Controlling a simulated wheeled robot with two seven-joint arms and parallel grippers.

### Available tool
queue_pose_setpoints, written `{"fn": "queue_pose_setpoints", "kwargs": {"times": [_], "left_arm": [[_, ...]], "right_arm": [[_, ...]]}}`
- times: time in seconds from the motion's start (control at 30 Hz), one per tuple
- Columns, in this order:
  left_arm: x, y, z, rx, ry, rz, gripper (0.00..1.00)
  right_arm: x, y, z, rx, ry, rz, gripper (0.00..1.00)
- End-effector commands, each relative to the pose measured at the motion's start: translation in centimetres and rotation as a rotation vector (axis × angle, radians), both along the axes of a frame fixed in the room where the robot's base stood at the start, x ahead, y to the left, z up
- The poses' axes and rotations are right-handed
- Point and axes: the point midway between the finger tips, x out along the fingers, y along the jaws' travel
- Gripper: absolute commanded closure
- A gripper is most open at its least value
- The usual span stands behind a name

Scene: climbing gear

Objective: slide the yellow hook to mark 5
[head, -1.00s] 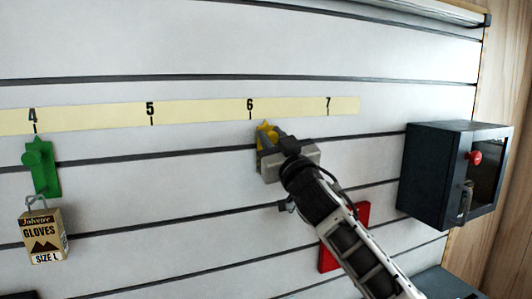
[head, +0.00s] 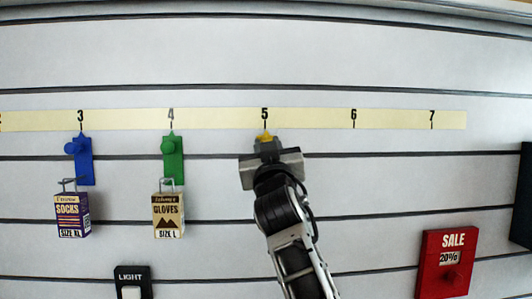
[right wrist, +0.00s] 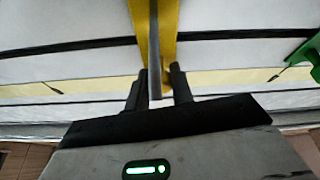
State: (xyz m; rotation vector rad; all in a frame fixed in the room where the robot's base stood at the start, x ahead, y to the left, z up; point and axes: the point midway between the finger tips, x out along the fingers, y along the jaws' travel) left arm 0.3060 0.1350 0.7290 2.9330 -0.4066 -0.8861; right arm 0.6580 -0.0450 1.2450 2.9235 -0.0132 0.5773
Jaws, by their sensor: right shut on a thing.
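The yellow hook (head: 265,136) is on the slatted wall, its tip directly under mark 5 (head: 265,115) on the pale number strip. Most of it is hidden behind my right gripper (head: 268,150) in the head view. In the right wrist view the yellow hook (right wrist: 168,30) stands between the two fingers of my right gripper (right wrist: 160,88), which is shut on it. A grey rod of the hook runs between the fingers. My left gripper is not in view.
A green hook (head: 173,158) under mark 4 holds a gloves box (head: 168,216). A blue hook (head: 84,160) under mark 3 holds a socks box (head: 72,214). A red sale box (head: 446,262) is lower right; a light switch (head: 132,282) is lower left. The strip right of mark 5 is clear below.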

Motion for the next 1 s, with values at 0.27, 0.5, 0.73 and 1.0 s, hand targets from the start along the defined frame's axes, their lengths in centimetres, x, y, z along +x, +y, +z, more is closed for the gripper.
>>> {"fn": "queue_pose_setpoints", "kwargs": {"times": [0.27,0.5,0.73,1.0], "left_arm": [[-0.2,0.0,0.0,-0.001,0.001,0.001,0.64],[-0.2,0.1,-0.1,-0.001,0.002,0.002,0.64],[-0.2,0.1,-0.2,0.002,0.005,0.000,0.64],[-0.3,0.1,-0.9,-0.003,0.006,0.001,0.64]], "right_arm": [[0.1,0.1,-0.1,-0.002,0.004,-0.004,1.00],[0.0,0.1,0.0,-0.001,0.003,-0.003,0.55],[0.0,0.1,0.0,0.000,0.001,-0.002,0.55],[-2.5,0.0,-1.3,0.004,0.002,-0.001,0.55]]}}
